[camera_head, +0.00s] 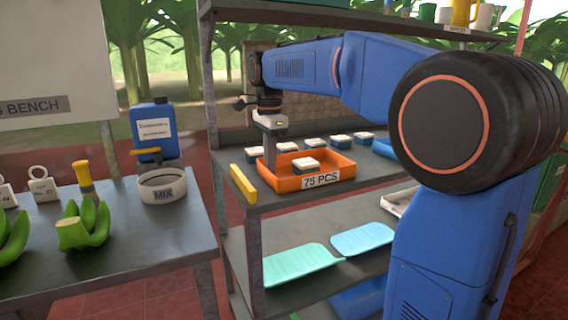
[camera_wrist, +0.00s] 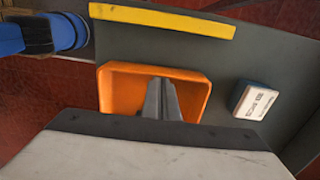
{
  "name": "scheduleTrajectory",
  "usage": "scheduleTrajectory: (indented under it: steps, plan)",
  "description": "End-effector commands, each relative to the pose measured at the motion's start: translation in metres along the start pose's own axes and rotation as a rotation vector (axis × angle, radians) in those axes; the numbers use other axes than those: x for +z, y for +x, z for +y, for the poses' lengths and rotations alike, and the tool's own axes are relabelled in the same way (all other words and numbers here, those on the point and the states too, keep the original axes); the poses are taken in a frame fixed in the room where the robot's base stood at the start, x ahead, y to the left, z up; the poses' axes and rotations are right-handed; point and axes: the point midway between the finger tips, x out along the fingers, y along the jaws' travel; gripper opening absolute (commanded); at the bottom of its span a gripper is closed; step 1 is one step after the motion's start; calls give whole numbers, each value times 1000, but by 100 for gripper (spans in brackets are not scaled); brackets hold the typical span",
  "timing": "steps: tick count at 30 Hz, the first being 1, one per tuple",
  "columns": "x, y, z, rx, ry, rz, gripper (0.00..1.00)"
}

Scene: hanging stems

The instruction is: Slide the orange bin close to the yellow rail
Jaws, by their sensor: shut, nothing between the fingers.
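The orange bin (camera_head: 290,185) sits on the grey shelf, with a "75 PCS" label on its front and a white-topped block (camera_head: 305,164) inside. The bin also shows in the wrist view (camera_wrist: 116,92). The yellow rail (camera_head: 243,184) lies along the shelf's left edge, left of the bin; in the wrist view the rail (camera_wrist: 165,20) runs above the bin, with a strip of bare shelf between them. My gripper (camera_head: 270,155) points down at the bin's left part. Its shut, empty fingers (camera_wrist: 163,85) overlap the bin's inside; whether they touch a wall is unclear.
Several white-topped blocks (camera_head: 313,143) stand on the shelf behind the bin; one (camera_wrist: 256,100) shows beside it in the wrist view. Shelf posts and an upper shelf (camera_head: 340,17) frame the space. A bench (camera_head: 120,240) with a blue jug (camera_head: 155,130) stands left.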

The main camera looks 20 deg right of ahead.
Motion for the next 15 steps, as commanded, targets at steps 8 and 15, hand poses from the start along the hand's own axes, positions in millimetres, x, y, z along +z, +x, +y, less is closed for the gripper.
scheduleTrajectory:
  steps: [8, 15]
  plan:
    - [45, 0, 0, 0, -3, 0, 0]
    - [55, 0, 0, 0, 0, 0, 0]
